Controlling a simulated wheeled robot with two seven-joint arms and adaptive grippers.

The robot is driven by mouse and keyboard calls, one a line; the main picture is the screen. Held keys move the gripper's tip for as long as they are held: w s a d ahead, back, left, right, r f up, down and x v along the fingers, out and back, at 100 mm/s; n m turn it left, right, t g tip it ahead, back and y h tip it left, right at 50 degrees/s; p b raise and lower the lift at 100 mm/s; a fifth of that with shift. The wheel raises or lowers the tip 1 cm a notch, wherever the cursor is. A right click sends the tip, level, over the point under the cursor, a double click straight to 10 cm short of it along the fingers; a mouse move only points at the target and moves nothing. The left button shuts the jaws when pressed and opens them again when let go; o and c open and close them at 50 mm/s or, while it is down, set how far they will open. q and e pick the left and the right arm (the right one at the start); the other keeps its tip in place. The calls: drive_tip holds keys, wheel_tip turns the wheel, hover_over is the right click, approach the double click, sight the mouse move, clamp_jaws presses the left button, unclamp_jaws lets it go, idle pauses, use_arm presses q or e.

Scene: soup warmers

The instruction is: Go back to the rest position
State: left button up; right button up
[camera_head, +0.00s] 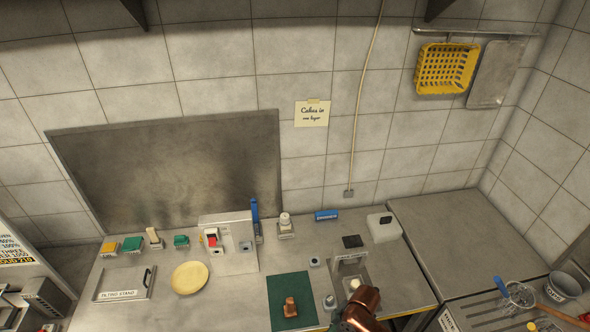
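No gripper fingers show in the head view, and neither of my grippers can be made out. A shiny copper-brown form (362,309) rises from the bottom edge, right of the green mat (278,318). I cannot tell whether it is part of my arm. A small brown block-like piece (290,307) sits on the green mat. The metal counter (225,300) runs along the tiled wall.
A white box (384,227) is at the back right. A yellow basket (446,69) hangs on the wall. The right counter (460,235) has bare room.

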drive_tip(key=s+d+r+m+t+h, duration=0.2)
drive_tip(key=s+d+m, duration=0.65)
drive_tip(key=d, duration=0.25)
drive_tip(key=s+d+r+m+t+h, duration=0.2)
drive_tip(key=s+d+m, duration=0.6)
drive_tip(key=s+d, duration=0.3)
wheel_tip(320, 180, down, 38)
drive_tip(key=s+f+n+g+b, duration=0.1)
drive_tip(key=b, duration=0.8)
drive_tip(key=s+f+g+b, duration=0.1)
drive_tip(key=s+f+b, duration=0.5)
drive_tip(key=s+f, duration=1.3)
wheel_tip(320, 180, down, 4)
drive_tip(key=shift+s+a+f+n+g+y, duration=0.2)
drive_tip(key=shift+a+f+n+g+y, duration=0.1)
drive_tip(key=shift+a+n+g, duration=0.1)
